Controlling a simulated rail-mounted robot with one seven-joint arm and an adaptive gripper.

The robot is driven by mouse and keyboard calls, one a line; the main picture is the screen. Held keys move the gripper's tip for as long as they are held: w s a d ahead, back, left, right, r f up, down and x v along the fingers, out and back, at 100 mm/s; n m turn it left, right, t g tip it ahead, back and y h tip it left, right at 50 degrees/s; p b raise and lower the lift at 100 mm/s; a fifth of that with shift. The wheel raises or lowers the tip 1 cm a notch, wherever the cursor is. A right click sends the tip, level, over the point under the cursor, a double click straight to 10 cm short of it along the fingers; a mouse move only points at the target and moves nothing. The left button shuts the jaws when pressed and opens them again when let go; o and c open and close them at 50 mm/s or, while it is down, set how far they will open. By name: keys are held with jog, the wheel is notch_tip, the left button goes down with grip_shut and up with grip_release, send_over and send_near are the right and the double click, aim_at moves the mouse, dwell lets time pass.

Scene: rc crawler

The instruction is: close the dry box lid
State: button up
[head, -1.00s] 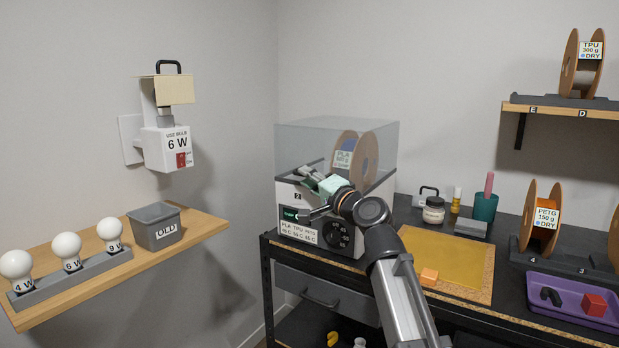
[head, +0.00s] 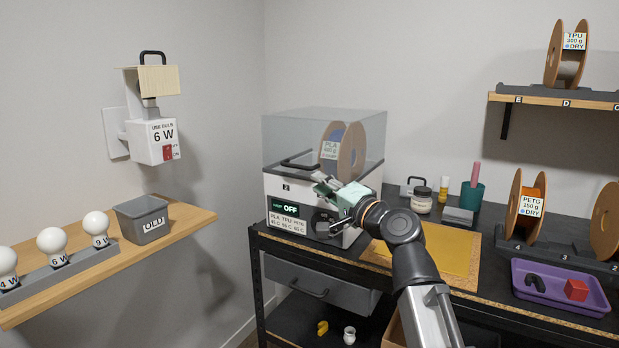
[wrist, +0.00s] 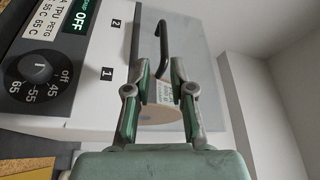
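The dry box (head: 274,188) stands on the left end of the workbench, with a white front and a display reading OFF. Its clear lid (head: 285,136) appears down on the base; any small gap along its edge cannot be told. A black handle (head: 298,165) is at the lid's front, and it also shows in the wrist view (wrist: 161,40). My gripper (head: 322,187) is in front of the box, to the right of the handle. In the wrist view my gripper (wrist: 160,68) has its fingers apart and empty, with the handle beyond the tips.
A spool (head: 352,150) sits inside the dry box. A control dial (wrist: 38,72) is on the box front. A yellow mat (head: 445,250) and a purple tray (head: 520,290) lie to the right on the bench. A wooden shelf (head: 190,217) is at left.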

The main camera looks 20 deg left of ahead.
jog(key=shift+v, duration=1.15)
